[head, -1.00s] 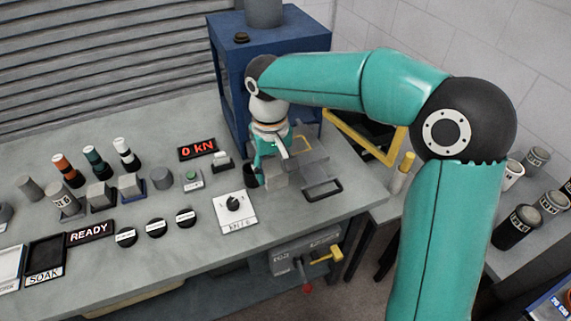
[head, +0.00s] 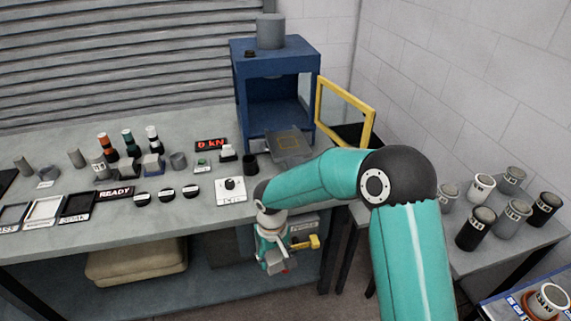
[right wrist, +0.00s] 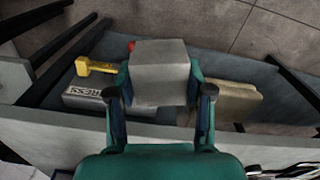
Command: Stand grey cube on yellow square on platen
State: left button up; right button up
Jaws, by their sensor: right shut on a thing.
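The grey cube (right wrist: 160,65) is between the fingers of my right gripper (right wrist: 160,92) in the right wrist view. In the head view my right gripper (head: 273,262) hangs in front of the bench's front edge, near the yellow handle; the cube is hard to make out there. The platen (head: 300,157) is a grey plate at the front of the blue press. The yellow square (head: 289,142) is an outline on its top, bare of any cube. The gripper is well in front of the platen, apart from it. My left gripper is not in view.
The blue press (head: 272,100) has its yellow-framed guard (head: 345,110) swung open at the right. Buttons, a dial plate (head: 231,190) and several cylinders and blocks stand on the bench left of the platen. A yellow handle (head: 304,243) juts below the bench edge.

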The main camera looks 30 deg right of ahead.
aim_at(288, 142)
jog(key=k, duration=1.1)
jog(key=z, duration=0.6)
jog(key=i, duration=1.45)
jog(key=u, duration=0.75)
